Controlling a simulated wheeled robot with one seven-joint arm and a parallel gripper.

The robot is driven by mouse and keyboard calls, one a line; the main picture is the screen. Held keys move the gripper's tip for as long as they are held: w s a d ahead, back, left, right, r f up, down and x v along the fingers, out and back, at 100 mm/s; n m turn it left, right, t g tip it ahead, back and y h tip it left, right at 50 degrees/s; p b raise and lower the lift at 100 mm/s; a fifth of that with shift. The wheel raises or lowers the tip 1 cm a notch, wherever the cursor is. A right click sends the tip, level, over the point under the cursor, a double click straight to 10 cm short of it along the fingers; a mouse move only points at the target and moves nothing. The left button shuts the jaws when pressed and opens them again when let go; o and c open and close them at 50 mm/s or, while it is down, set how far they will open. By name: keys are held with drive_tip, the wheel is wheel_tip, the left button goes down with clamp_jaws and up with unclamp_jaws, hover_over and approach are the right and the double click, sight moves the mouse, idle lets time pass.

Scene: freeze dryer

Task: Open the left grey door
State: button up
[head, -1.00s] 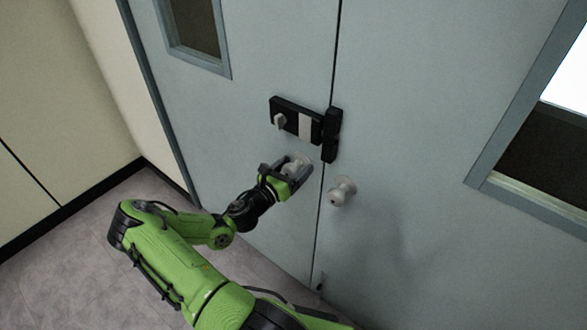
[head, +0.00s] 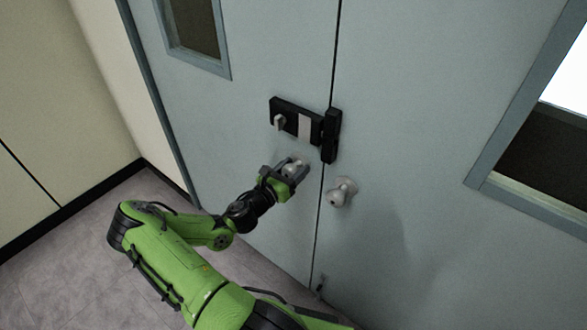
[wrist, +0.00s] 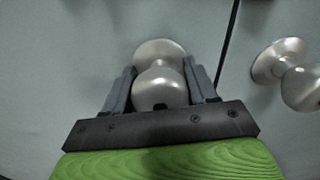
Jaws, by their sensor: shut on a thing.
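The left grey door (head: 262,60) stands shut, flush with the right door along a dark vertical seam. Its round silver knob (wrist: 160,84) sits below a black latch box. My gripper (head: 293,168) is shut on this knob, with one finger on each side of it. The wrist view shows my gripper (wrist: 161,90) with the knob between its fingers, and the knob's round base on the door behind it. In the head view my gripper hides part of the knob.
The right grey door (head: 430,110) has its own silver knob (head: 341,191), close to the right of my gripper. The black latch box (head: 297,119) with a grey turn piece is just above. A pale wall (head: 70,100) stands at the left. The grey floor (head: 60,240) there is clear.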

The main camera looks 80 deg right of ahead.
drive_tip(key=m, duration=0.4)
drive_tip(key=shift+m, duration=0.4)
drive_tip(key=shift+m+b, duration=0.6)
drive_tip(key=shift+m, duration=1.4)
